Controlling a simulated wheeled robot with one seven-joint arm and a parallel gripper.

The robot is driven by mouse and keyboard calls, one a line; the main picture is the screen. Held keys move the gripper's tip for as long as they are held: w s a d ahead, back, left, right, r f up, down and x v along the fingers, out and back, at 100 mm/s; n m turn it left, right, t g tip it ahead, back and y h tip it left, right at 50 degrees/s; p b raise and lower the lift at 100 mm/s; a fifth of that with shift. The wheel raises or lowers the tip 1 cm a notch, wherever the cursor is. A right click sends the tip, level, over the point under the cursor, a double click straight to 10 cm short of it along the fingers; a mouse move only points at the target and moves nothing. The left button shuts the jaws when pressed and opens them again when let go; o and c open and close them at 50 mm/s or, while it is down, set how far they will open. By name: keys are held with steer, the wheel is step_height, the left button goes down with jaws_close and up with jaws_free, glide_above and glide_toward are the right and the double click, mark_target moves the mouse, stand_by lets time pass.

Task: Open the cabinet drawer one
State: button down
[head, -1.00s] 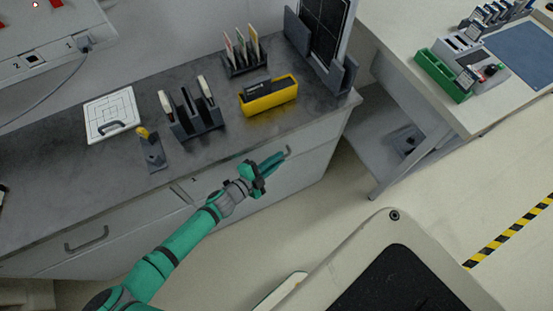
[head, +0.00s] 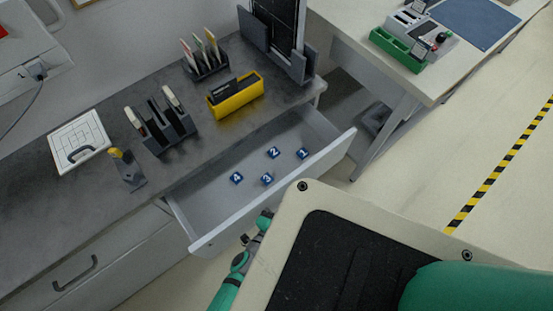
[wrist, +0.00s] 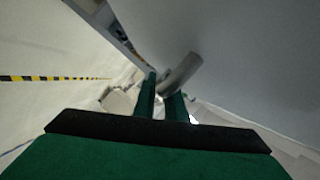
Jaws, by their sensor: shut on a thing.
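The cabinet drawer (head: 318,160) is pulled well out from under the dark worktop, and its inside shows from above. Several small blue numbered blocks lie on its floor, one of them block 3 (head: 267,179). In the wrist view, my gripper (wrist: 161,92) has its two green fingers shut on the grey drawer handle (wrist: 181,73), at the drawer's grey front. In the head view, my gripper (head: 265,220) shows only in part below the drawer front, and the handle is hidden there.
A second drawer with a grey handle (head: 75,273) is shut at lower left. The worktop bears a yellow tray (head: 235,106), dark racks and a white board (head: 80,141). A table with a green bin (head: 397,52) stands at right. Open floor lies toward the striped tape.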

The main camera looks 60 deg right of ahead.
steer(key=shift+s+a, duration=0.45)
steer(key=shift+s, duration=0.3)
steer(key=shift+s+a, duration=0.4)
steer(key=shift+s, duration=0.35)
steer(key=c, duration=2.1)
jaws_free()
steer(key=v, duration=1)
steer(key=shift+w+a+r, duration=0.1)
steer(key=shift+w+a, duration=0.1)
steer(key=shift+a, duration=0.15)
steer(key=shift+s, duration=0.1)
steer(key=shift+a, duration=0.1)
